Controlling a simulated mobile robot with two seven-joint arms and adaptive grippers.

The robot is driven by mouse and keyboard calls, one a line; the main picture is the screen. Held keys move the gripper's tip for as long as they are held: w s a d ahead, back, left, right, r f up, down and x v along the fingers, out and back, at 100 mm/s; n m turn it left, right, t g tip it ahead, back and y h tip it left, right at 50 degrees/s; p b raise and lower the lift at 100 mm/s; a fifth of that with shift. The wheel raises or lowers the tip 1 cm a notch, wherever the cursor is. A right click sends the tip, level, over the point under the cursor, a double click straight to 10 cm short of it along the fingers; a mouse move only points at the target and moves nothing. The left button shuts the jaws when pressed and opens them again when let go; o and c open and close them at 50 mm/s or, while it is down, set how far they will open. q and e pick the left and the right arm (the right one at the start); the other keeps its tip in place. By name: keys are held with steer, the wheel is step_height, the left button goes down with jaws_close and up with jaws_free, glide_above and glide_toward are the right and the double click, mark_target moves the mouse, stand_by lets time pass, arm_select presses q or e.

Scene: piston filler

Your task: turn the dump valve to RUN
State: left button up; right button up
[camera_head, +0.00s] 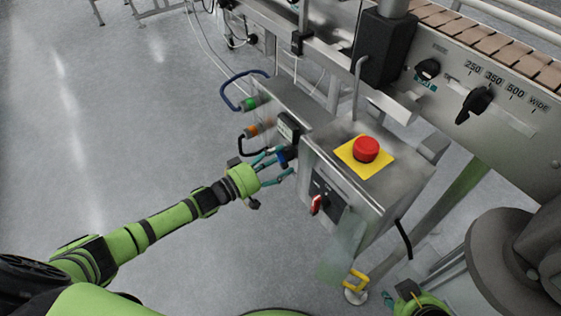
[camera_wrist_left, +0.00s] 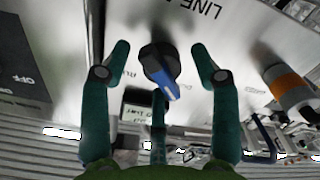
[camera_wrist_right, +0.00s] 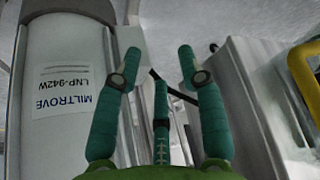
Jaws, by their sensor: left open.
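A black round knob with a blue lever (camera_wrist_left: 160,72), which I take to be the dump valve, sits on a grey panel in the left wrist view. Its lever points down and slightly right there. Small lettering beside it is too blurred to read; larger text starting "LINE" is above. In the head view the blue lever (camera_head: 283,158) shows at the control box's left side. My left gripper (camera_wrist_left: 160,50) is open, its fingers on either side of the knob, with gaps visible. My right gripper (camera_wrist_right: 158,55) is open and empty, low at the right in the head view.
The control box carries a red emergency button (camera_head: 366,149) and a red-handled switch (camera_head: 318,204). Green (camera_head: 250,103) and orange (camera_head: 258,129) fittings with hoses stick out near my left gripper. A yellow fitting (camera_head: 356,279) is below the box. The floor at left is clear.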

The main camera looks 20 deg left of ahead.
arm_select(q)
steer(key=shift+w+d, duration=0.35)
arm_select(e)
steer(key=shift+w+a+r+t, duration=0.15)
steer(key=shift+w+r+t, duration=0.1)
steer(key=shift+w, duration=0.1)
steer(key=shift+w+a+r+t, duration=0.1)
steer(key=shift+w+t, duration=0.15)
steer(key=shift+w, duration=0.1)
arm_select(q)
steer(key=c, duration=1.1)
